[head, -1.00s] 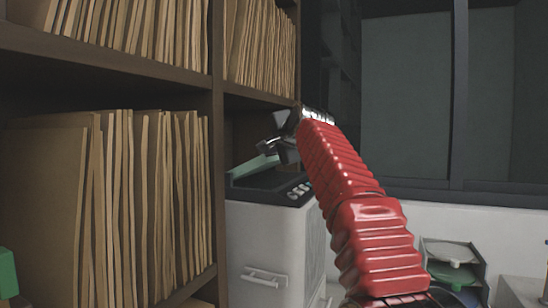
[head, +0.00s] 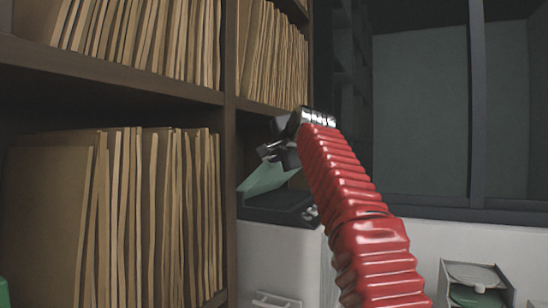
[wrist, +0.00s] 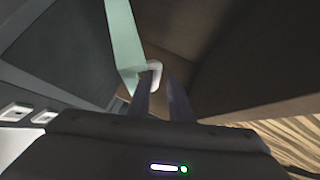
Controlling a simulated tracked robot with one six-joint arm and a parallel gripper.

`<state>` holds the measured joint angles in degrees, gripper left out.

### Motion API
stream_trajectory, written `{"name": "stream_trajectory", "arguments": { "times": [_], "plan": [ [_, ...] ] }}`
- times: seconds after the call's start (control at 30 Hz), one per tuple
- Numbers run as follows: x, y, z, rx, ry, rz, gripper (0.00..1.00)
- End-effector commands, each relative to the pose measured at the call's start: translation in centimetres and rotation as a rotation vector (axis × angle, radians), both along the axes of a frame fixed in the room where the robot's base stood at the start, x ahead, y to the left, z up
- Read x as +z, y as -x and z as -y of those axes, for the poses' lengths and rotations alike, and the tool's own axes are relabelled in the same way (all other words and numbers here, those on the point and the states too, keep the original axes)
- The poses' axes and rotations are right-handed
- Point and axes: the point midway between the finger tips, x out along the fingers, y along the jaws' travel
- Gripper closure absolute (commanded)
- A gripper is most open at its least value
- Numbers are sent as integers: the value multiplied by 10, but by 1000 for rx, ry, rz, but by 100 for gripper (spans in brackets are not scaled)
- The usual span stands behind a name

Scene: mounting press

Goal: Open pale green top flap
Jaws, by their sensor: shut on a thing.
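The pale green top flap (head: 268,177) is tilted up from the dark top of the white press (head: 285,243). My gripper (head: 268,153) is at the flap's raised edge. In the wrist view the flap (wrist: 123,42) shows as a pale green strip, seen nearly edge-on. A small pale handle (wrist: 155,68) sticks out from its edge at the tips of my two dark fingers (wrist: 161,84). My gripper is shut on this handle. The exact contact is partly hidden by the fingers.
A wooden shelf (head: 231,150) with rows of brown folders (head: 120,215) stands close on the left of the press. A rack of trays (head: 474,285) is at the lower right. A dark window (head: 420,115) is behind.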

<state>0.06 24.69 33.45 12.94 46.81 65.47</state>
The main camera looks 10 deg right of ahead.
Motion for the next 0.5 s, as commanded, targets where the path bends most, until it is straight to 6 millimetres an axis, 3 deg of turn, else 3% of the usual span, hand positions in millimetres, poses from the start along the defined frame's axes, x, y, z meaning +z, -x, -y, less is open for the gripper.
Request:
{"name": "stream_trajectory", "arguments": {
  "times": [0.5],
  "plan": [
    [3, 4, -5, 8, -5, 9, 83]
  ]
}}
